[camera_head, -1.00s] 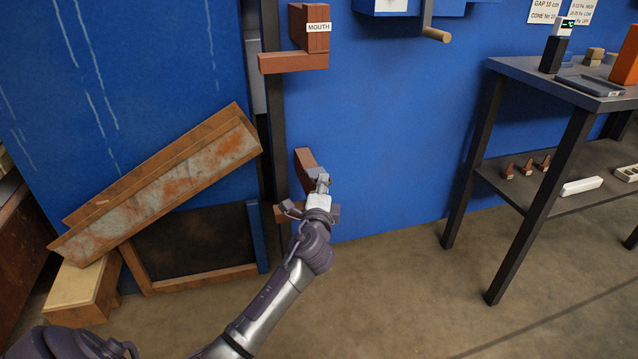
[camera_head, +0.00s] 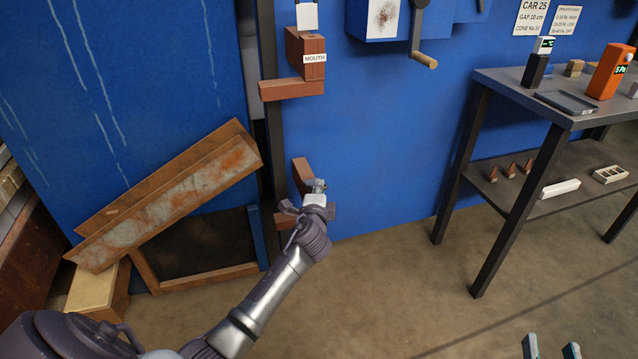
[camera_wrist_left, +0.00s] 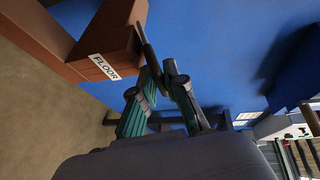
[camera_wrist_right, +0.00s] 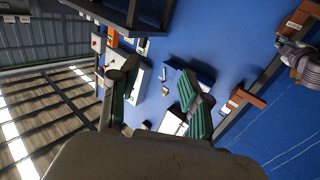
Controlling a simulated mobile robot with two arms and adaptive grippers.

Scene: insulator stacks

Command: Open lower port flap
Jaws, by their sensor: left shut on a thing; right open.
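The lower port, a reddish-brown block (camera_head: 301,174) on the blue wall, is partly hidden behind my left gripper (camera_head: 317,188). In the left wrist view this brown port (camera_wrist_left: 112,38) carries a white FLOOR label (camera_wrist_left: 103,67). There my left gripper (camera_wrist_left: 163,75) has its fingertips close together at a thin dark strip (camera_wrist_left: 148,45) by the port's edge; I cannot tell whether this is the flap. My right gripper (camera_head: 551,347) is open and empty at the bottom right of the head view, away from the port; its spread fingers show in the right wrist view (camera_wrist_right: 158,85).
The upper port, labelled MOUTH (camera_head: 315,58), is above on the wall. A crank handle (camera_head: 425,60) sticks out at the top. A dark table (camera_head: 490,76) with instruments stands right. A rusty trough (camera_head: 170,200) leans left. The floor between is clear.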

